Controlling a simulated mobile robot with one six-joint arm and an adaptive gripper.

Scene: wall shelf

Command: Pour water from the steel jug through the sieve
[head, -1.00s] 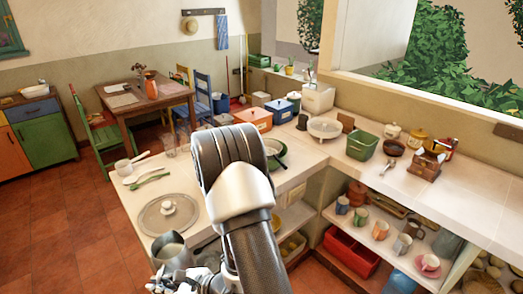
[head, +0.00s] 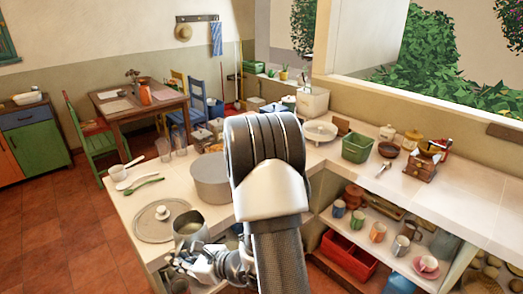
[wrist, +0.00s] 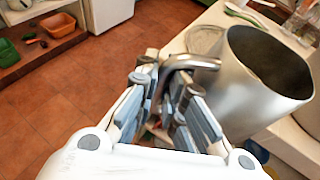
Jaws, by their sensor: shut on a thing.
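The steel jug (head: 188,231) is near the counter's left front edge in the head view, its mouth facing up. It also shows large at the right of the wrist view (wrist: 248,95). My gripper (head: 198,262) is shut on the jug's curved handle; in the wrist view the fingers (wrist: 165,92) are on either side of it. The jug's inside is dark, and I cannot make out water. I cannot tell whether its base touches the counter. I cannot identify the sieve; my arm hides part of the counter. A large grey pot (head: 210,181) stands behind the jug.
A round lid with a knob (head: 150,222) lies left of the jug. A green tub (head: 356,148) stands on the right counter. Mugs and a red crate (head: 347,256) are on shelves below.

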